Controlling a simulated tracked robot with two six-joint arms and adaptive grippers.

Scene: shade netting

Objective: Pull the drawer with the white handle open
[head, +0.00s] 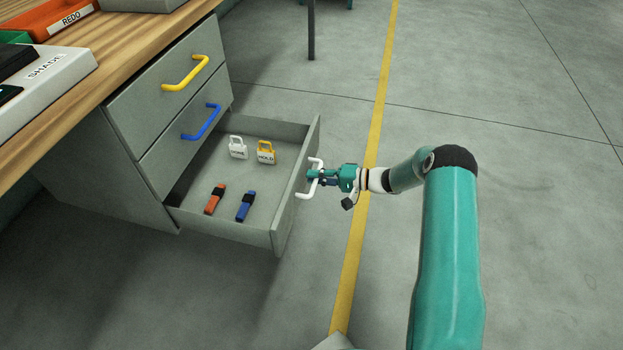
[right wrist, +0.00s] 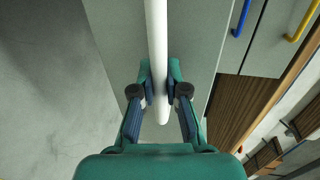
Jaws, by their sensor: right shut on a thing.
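The drawer with the white handle is the lowest in a grey cabinet and stands pulled out, its inside showing; its front (head: 296,187) faces right. The white handle (head: 314,187) is on that front. My right gripper (head: 315,175) is shut on the white handle. In the right wrist view the white handle (right wrist: 156,45) runs between the two fingers of my right gripper (right wrist: 159,88). My left gripper is not in view.
The open drawer holds a white padlock (head: 238,149), a yellow padlock (head: 265,154), an orange item (head: 215,200) and a blue item (head: 245,207). Above are closed drawers with a blue handle (head: 202,122) and a yellow handle (head: 187,74). The floor to the right is clear.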

